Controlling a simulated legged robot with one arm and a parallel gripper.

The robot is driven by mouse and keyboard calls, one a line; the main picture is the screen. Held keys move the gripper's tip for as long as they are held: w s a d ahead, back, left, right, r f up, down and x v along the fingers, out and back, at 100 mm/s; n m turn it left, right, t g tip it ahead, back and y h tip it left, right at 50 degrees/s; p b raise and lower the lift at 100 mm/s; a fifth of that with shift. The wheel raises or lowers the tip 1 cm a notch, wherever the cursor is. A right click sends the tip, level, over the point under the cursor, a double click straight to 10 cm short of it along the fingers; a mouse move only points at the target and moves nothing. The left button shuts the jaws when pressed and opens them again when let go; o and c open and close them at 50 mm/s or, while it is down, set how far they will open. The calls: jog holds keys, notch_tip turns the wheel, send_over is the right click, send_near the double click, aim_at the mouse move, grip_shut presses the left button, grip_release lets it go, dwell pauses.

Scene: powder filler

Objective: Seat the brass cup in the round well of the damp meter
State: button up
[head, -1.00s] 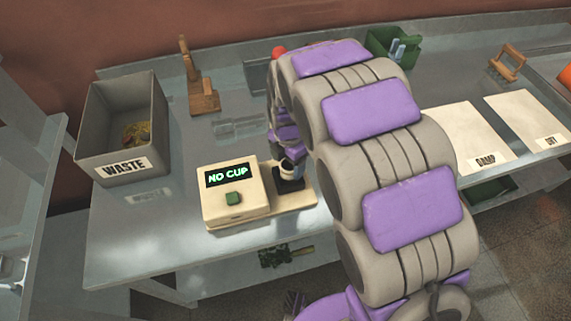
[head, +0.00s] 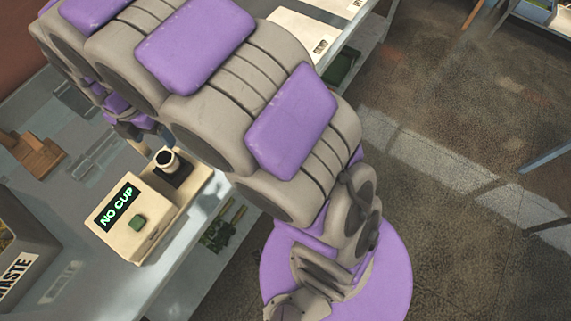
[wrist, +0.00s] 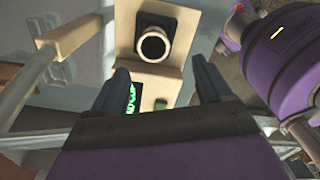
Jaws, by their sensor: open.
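The cream damp meter (head: 125,240) stands on the steel bench, with a green button and a lit display reading "NO CUP". At its far end, a pale round ring with a dark inside (head: 167,160) rises from a black square base (head: 176,178). I cannot tell whether this ring is the bare well or has a cup in it. It also shows in the wrist view (wrist: 153,45), just beyond the fingertips. I cannot make out any brass cup for certain. My gripper (wrist: 163,82) is open, its blue-grey fingers apart with nothing between them. In the head view my gripper (head: 152,140) is close by the ring.
The grey waste bin (head: 32,240) stands left of the meter. A wooden stand (head: 35,150) is on the bench behind it. Pale labelled mats (head: 320,20) lie at the bench's far end. Open floor (head: 440,150) is on the right. A tan-handled thing (wrist: 68,30) is left of the ring.

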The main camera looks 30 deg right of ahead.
jog(key=s+d+r+m, duration=0.3)
jog(key=s+d+m, duration=0.25)
jog(key=d, duration=0.25)
jog(key=s+d+r+m, duration=0.2)
jog(key=s+d+m, duration=0.2)
jog(key=d+m, duration=0.35)
jog(key=s+d+m+g, duration=0.1)
jog(key=s+d+m, duration=0.4)
jog(key=s+m, duration=0.2)
jog(key=s+d+m, duration=0.4)
jog(key=s+m, duration=0.4)
jog(key=s, duration=0.2)
jog(key=shift+d+r+m+g, duration=0.15)
jog(key=shift+d+m+g, duration=0.15)
jog(key=shift+d+g, duration=0.1)
jog(key=shift+c, duration=0.3)
